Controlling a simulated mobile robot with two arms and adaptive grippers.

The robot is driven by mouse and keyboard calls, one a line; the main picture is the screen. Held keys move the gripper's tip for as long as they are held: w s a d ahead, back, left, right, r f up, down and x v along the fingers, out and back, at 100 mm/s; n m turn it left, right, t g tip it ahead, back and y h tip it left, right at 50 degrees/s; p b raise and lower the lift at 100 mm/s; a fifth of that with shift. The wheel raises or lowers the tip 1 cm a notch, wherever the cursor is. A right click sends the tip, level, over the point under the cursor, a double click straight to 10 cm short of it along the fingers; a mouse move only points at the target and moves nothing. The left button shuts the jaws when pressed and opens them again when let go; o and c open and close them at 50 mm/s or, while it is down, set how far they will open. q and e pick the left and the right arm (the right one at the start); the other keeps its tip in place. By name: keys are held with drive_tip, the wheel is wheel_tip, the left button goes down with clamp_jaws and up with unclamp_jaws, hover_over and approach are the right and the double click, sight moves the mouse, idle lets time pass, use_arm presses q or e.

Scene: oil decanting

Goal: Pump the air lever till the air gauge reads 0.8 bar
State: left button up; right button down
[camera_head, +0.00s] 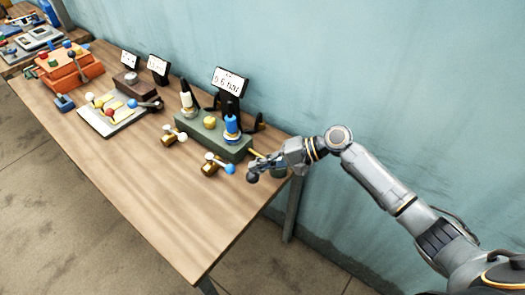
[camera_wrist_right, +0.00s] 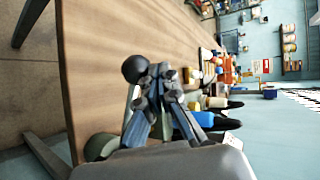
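The air gauge (camera_head: 229,82) is a white display on a black stand behind the green block (camera_head: 210,137); its small digits look like 0.6 bar. A black ball knob (camera_head: 252,176), apparently the air lever's end, is at the block's right end. It also shows in the right wrist view (camera_wrist_right: 134,68), on a pale rod. My right gripper (camera_head: 261,166) is just above the knob. In the wrist view its fingertips (camera_wrist_right: 163,72) are close together, with the knob beside them, not between them. Contact with the knob is unclear. My left gripper is out of view.
Blue (camera_head: 232,124) and white (camera_head: 187,100) fittings stand on the block. Brass valves with a blue-ended handle (camera_head: 213,165) and a white-ended handle (camera_head: 173,135) sit in front. A dark green round part (camera_head: 280,173) is behind my fingers. The front table (camera_head: 150,190) is clear.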

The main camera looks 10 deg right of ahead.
drive_tip(key=w+d+r+p, duration=0.1)
drive_tip(key=w+d+r, duration=0.2)
drive_tip(key=d+r, duration=0.1)
drive_tip(key=shift+w+d+r, duration=0.25)
drive_tip(key=shift+r, duration=0.35)
idle(0.4)
drive_tip(key=w+d+r, duration=0.2)
drive_tip(key=r, duration=0.1)
drive_tip(key=shift+w+d+r+p, duration=0.1)
drive_tip(key=shift+d+r+p, duration=0.2)
drive_tip(key=shift+d+p, duration=0.1)
idle(0.3)
drive_tip(key=shift+f, duration=0.1)
idle(0.7)
